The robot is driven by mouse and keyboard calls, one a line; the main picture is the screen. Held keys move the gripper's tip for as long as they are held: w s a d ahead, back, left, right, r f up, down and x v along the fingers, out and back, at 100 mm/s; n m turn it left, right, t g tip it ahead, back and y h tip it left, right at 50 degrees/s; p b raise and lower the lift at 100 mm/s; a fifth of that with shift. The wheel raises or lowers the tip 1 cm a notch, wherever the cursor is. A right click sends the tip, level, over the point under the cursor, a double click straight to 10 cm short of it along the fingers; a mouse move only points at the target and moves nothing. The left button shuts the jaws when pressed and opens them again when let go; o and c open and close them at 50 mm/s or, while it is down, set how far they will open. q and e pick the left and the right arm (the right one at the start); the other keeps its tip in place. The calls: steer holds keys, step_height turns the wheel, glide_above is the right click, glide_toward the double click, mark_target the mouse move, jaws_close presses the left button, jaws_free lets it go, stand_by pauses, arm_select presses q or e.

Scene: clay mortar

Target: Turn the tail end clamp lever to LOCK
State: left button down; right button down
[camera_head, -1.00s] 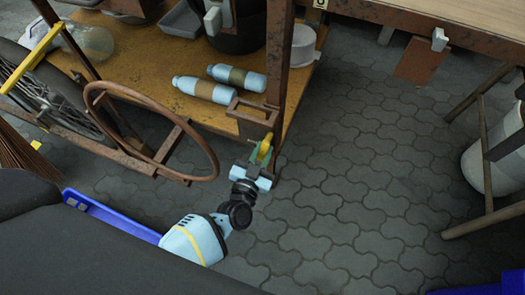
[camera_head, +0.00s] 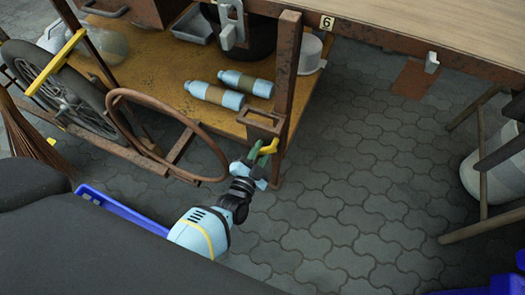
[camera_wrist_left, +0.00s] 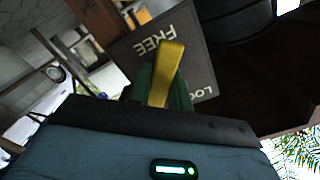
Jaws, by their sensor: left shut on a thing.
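The yellow clamp lever (camera_head: 270,146) is at the foot of the rusty post, beside the small rusty box bracket. In the left wrist view the lever (camera_wrist_left: 170,68) crosses a dark plate (camera_wrist_left: 205,50) with the words FREE and LOC..., seen upside down; the rest of the second word is hidden. My left gripper (camera_head: 262,153) is at the lever, and its green fingers (camera_wrist_left: 163,92) are shut on it. The lever lies between the two words in that view. The fingers hide part of the lever. My right gripper is not in view.
The rusty post (camera_head: 288,95) stands close beside my left gripper. A rusty ring (camera_head: 112,112) is to the left. Blue bottles (camera_head: 215,94) lie on the wooden shelf (camera_head: 165,80). Bare paving (camera_head: 350,180) is open to the right. A workbench (camera_head: 440,30) is at the upper right.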

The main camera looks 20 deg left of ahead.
arm_select(q)
steer(key=shift+a+r+m, duration=0.1)
steer(key=shift+r+m, duration=0.05)
steer(key=shift+m, duration=0.15)
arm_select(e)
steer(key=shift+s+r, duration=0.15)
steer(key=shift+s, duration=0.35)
arm_select(q)
steer(key=c, duration=1.6)
jaws_free()
steer(key=o, duration=0.3)
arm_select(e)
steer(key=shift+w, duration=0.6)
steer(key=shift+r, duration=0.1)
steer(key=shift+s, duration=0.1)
